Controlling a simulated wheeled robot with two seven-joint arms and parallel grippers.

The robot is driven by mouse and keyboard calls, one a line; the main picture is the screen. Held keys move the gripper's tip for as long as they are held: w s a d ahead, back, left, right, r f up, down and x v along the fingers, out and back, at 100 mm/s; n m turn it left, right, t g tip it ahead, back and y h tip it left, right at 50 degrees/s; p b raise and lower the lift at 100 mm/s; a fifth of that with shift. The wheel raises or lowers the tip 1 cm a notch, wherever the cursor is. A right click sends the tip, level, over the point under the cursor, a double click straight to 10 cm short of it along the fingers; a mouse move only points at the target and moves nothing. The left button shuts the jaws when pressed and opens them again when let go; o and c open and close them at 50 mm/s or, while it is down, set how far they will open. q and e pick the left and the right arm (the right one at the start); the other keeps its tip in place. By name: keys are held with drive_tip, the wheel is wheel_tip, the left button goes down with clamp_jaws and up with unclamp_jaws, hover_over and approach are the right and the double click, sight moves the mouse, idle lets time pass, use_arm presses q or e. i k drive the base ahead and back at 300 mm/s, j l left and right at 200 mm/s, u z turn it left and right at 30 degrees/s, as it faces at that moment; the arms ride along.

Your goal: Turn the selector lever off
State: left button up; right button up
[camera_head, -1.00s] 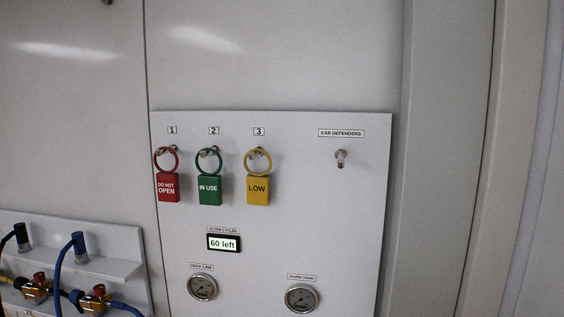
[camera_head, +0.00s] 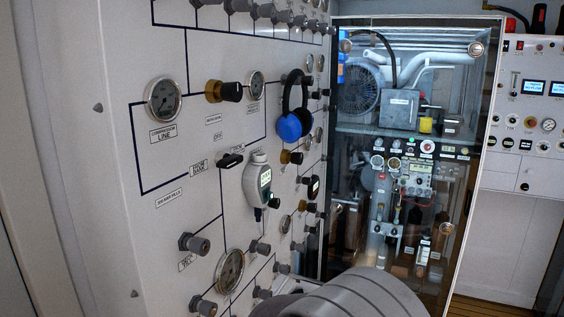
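A white fill panel (camera_head: 118,62) with dark blue lines runs along the left of the head view, seen at a slant. A small black lever-like handle (camera_head: 231,160) sits on it beside a small label, left of a white handheld meter. A black handle on a brass body (camera_head: 224,91) is higher up, between two gauges. I cannot tell for certain which one is the selector lever, and the labels are too small to read surely. Neither gripper is in view. A grey rounded part at the bottom middle looks like my own arm.
Blue ear defenders (camera_head: 291,126) and the white meter (camera_head: 258,182) hang from the panel. Several gauges, such as the compressor line gauge (camera_head: 163,100), and valve knobs stick out. A glazed machinery cabinet (camera_head: 405,160) stands behind, with a control console (camera_head: 528,115) at right.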

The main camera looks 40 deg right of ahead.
sight(228, 161)
drive_tip(key=z, duration=1.1)
